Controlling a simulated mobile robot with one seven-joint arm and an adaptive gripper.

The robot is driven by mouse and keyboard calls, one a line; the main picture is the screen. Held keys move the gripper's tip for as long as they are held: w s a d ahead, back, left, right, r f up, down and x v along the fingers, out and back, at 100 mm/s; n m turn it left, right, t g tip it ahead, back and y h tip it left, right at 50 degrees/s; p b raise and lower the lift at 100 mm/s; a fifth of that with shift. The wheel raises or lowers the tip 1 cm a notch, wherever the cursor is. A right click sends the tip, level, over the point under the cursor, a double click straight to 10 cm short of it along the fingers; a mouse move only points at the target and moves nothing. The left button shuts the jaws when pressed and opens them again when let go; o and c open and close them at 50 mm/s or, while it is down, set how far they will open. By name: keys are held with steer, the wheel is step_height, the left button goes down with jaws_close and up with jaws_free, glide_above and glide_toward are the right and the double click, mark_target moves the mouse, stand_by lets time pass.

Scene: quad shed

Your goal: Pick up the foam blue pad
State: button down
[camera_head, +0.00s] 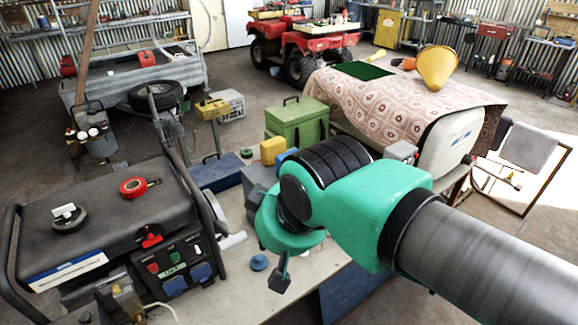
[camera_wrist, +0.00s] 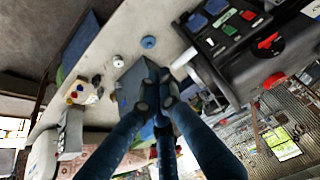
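The foam blue pad appears to be the small round blue disc (camera_head: 259,263) on the bare grey-beige tabletop, right of the generator. In the wrist view it is the blue disc (camera_wrist: 148,42) near the top, with a paler middle. My gripper (camera_head: 280,281) is above the table, close to the disc on its right in the head view. In the wrist view the dark blue fingers of my gripper (camera_wrist: 166,72) come together below the disc, apart from it. They look shut, with nothing seen between them.
The black generator (camera_head: 120,220) stands left of the disc, carrying a red tape roll (camera_head: 133,187). A green box (camera_head: 297,122), a yellow container (camera_head: 272,150) and a dark blue case (camera_head: 215,172) stand behind. The tabletop around the disc (camera_head: 225,288) is largely clear.

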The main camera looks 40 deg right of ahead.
stand_by(0.3)
steer(key=c, duration=0.9)
jaws_free()
